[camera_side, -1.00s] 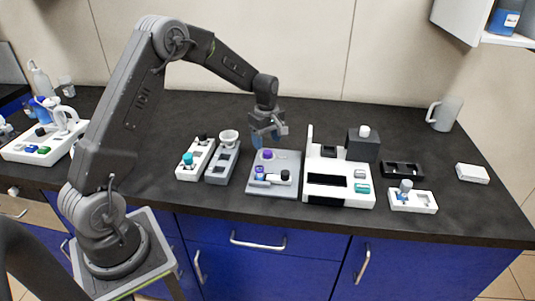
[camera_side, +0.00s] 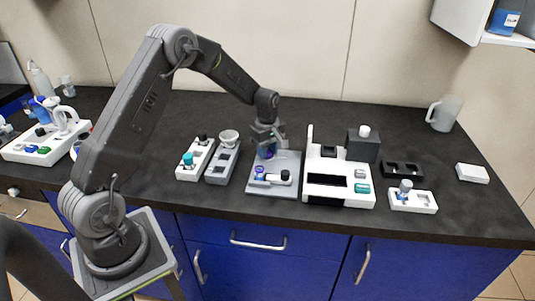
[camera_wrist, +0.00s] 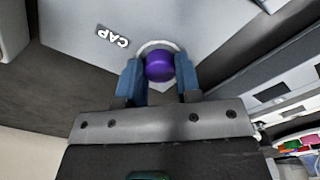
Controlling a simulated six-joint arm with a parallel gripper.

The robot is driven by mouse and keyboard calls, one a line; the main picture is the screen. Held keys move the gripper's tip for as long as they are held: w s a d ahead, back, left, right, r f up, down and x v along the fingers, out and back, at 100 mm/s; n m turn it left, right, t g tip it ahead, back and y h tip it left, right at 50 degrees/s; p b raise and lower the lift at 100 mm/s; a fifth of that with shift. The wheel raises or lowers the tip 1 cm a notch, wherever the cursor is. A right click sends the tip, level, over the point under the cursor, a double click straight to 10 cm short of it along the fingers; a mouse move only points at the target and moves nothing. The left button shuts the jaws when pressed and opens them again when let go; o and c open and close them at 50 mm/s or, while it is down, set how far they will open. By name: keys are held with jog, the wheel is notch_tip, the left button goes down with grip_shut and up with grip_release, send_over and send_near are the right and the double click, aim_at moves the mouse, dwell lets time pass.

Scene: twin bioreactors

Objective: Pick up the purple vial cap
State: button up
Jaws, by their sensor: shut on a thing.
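The purple vial cap (camera_wrist: 159,67) sits between the two blue fingers of my gripper (camera_wrist: 159,77) in the wrist view, over a pale ring on the grey plate (camera_wrist: 90,12) beside the printed word CAP. The fingers are shut on it. In the side view my gripper (camera_side: 266,152) is down at the back left of the grey plate (camera_side: 262,189), and the fingers mostly hide the cap there. Whether the cap is off the plate cannot be told.
A vial with a purple top (camera_side: 259,172) and a dark-ended piece (camera_side: 284,176) are at the plate's middle. A white device (camera_side: 338,190) stands close on the right. A grey block with a white cup (camera_side: 222,165) stands on the left. Bare counter lies behind.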

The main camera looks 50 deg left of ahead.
jog(key=shift+c, duration=1)
jog(key=shift+r, duration=0.15)
